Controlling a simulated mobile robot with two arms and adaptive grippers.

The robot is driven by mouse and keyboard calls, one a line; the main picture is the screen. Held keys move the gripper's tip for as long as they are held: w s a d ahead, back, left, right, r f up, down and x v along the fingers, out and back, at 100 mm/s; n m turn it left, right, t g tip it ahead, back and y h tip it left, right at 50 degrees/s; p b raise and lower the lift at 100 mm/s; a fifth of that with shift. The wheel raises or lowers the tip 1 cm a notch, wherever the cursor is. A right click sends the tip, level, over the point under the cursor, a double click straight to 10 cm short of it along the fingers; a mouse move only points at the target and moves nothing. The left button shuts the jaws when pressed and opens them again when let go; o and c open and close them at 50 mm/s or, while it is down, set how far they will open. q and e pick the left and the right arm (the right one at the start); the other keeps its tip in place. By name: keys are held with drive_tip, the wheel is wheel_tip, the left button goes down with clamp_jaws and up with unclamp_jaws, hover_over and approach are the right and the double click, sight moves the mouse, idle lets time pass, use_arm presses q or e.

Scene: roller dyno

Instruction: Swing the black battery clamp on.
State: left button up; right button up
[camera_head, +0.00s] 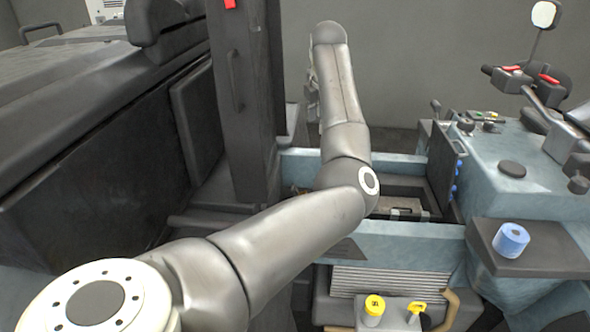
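My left arm comes in from the lower left, bends at a round joint and rises over the open bay of the blue machine. My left gripper (312,95) shows only as a small dark part beside the upright arm link, which hides most of it. I cannot tell whether its fingers are open or shut, or whether they hold anything. Inside the bay is a box-like part with a dark bracket or handle (408,214); I cannot tell whether this is the black battery clamp. My arm covers the bay's left part. My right gripper is not in view.
A dark post (245,100) stands left of the bay. A blue roll (510,240) sits on a dark shelf (540,256) at the right. A yellow-capped reservoir (374,309) and a yellow-handled part (416,310) are at the front. A raised dark panel (443,165) edges the bay's right side.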

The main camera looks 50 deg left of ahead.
use_arm(q)
drive_tip(key=s+a+f+n+b, duration=0.2)
drive_tip(key=s+n, duration=0.2)
drive_tip(key=s, duration=0.1)
drive_tip(key=n, duration=0.3)
hover_over(293, 185)
drive_tip(key=s+d, duration=0.2)
drive_tip(key=s, duration=0.1)
wheel_tip(293, 185, down, 12)
drive_tip(key=shift+h, duration=0.3)
drive_tip(key=x, duration=0.6)
drive_tip(key=shift+w+a+f+b, duration=0.1)
drive_tip(key=shift+w+f+b, duration=0.05)
drive_tip(key=shift+w+b, duration=0.2)
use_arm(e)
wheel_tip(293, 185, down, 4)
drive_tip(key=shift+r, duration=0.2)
